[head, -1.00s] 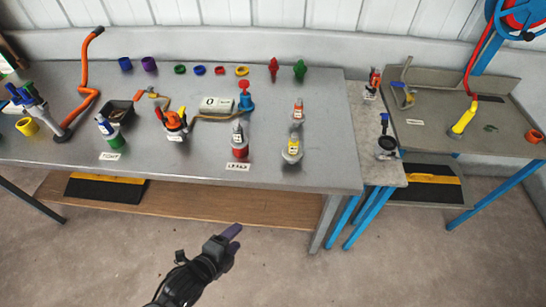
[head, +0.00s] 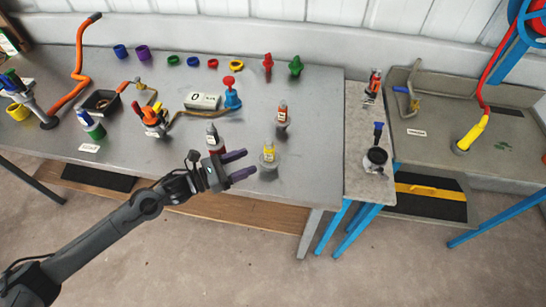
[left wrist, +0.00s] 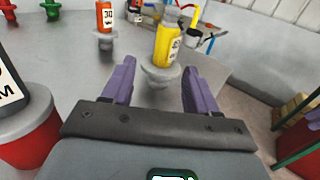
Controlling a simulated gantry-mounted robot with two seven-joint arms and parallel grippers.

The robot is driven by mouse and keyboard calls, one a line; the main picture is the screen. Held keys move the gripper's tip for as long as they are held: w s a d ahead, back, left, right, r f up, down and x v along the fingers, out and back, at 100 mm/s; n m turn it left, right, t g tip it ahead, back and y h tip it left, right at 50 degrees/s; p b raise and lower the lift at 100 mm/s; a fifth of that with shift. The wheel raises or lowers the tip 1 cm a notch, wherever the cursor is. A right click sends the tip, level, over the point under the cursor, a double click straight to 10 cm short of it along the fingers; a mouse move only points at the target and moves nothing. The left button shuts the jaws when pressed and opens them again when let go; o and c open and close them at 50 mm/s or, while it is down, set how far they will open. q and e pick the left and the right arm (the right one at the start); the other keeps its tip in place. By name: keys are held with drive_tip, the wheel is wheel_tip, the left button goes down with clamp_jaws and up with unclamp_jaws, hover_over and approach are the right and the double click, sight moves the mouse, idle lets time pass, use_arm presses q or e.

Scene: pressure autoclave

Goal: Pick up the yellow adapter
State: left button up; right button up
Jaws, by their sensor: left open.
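The yellow adapter (head: 269,154), a yellow labelled body on a round grey base, stands upright near the front edge of the grey table (head: 232,200). It also shows in the left wrist view (left wrist: 167,46), straight ahead between the lines of the two fingers. My left gripper (head: 251,163) is open and empty, its purple fingers pointing at the adapter from the left. In the left wrist view the gripper (left wrist: 158,72) has its fingertips just short of the adapter's grey base, with no contact visible.
An orange-red adapter (head: 282,114) stands behind the yellow one. A blue valve with a red knob (head: 232,94) is farther back. The table is clear to the right of the yellow adapter.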

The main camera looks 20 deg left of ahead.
sight(269, 154)
use_arm(q)
drive_tip(key=shift+b+x, duration=0.3)
drive_tip(key=shift+x, duration=3.85)
drive_tip(key=shift+s+d, duration=0.2)
drive_tip(key=shift+s, duration=0.05)
clamp_jaws()
